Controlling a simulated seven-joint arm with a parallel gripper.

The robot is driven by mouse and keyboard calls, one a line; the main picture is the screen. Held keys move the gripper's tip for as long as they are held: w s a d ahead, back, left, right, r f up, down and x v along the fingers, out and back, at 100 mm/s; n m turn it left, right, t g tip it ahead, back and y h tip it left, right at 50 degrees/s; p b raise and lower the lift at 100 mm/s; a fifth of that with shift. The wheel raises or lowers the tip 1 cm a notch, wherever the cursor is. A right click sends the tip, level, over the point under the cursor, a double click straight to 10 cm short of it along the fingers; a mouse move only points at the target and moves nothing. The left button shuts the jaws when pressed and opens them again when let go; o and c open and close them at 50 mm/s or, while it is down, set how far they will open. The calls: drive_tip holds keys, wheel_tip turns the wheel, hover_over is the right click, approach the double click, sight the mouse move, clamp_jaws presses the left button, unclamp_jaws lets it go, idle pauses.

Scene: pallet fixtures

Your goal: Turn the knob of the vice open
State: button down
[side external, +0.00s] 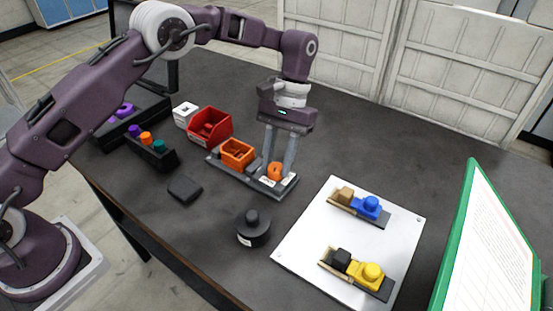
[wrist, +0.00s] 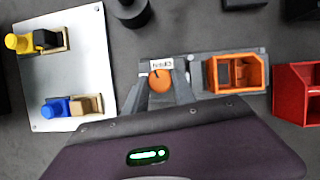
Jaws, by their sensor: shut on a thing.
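The orange knob (side external: 274,172) sits at the right end of a grey base (side external: 227,171), next to an orange open-topped holder (side external: 238,153). In the wrist view the knob (wrist: 160,82) shows a dark pointer mark, with a small white label (wrist: 162,65) beside it; its text is too small to read surely. My gripper (side external: 279,166) points down with its two grey fingers on either side of the knob, shut on it. The fingers hide parts of the knob's sides. The orange holder (wrist: 262,74) looks empty in the wrist view.
A white plate (side external: 325,217) carries a blue-knobbed fixture (side external: 371,206) and a yellow-knobbed fixture (side external: 372,273). A black round piece (side external: 253,227) stands in front. A red bin (side external: 210,125), a white box (side external: 185,113) and a black rack (side external: 153,153) are to the left.

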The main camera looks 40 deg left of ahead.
drive_tip(key=shift+w+d+m+y, duration=0.1)
drive_tip(key=shift+m+y, duration=0.3)
drive_tip(key=shift+m, duration=0.65)
drive_tip(key=shift+d+m+y, duration=0.1)
drive_tip(key=shift+m+y, duration=0.3)
drive_tip(key=shift+m, duration=0.65)
drive_tip(key=c, duration=1)
unclamp_jaws()
drive_tip(key=shift+c, duration=0.2)
